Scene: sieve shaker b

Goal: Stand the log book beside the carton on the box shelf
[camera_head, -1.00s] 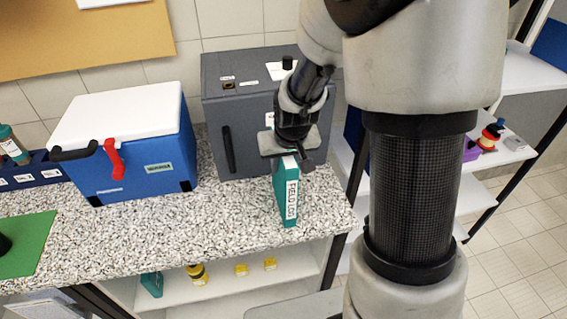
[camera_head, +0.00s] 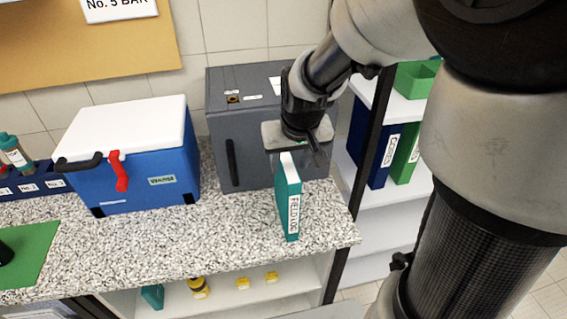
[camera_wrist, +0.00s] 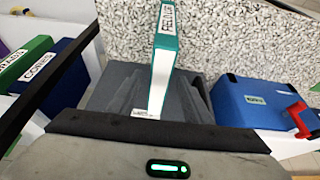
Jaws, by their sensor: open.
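The log book, a teal binder with a white FIELD LOG label (camera_head: 293,208), stands upright on the speckled counter, in front of the grey cabinet. It also shows in the wrist view (camera_wrist: 163,62), with its white top edge toward the camera. My gripper (camera_head: 299,153) is open above the top of the book, pointing down. The head view does not show clearly whether the fingers reach around the book's top. A shelf rack (camera_head: 372,211) stands right of the counter. I cannot make out a carton on it; my arm hides part of the rack.
The grey cabinet (camera_head: 221,143) stands close behind the book. A blue cool box (camera_head: 150,178) with a white lid is to its left. On the rack are a blue binder (camera_head: 374,150), a green binder (camera_head: 405,155) and a green bin (camera_head: 413,80). Counter between book and cool box is clear.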

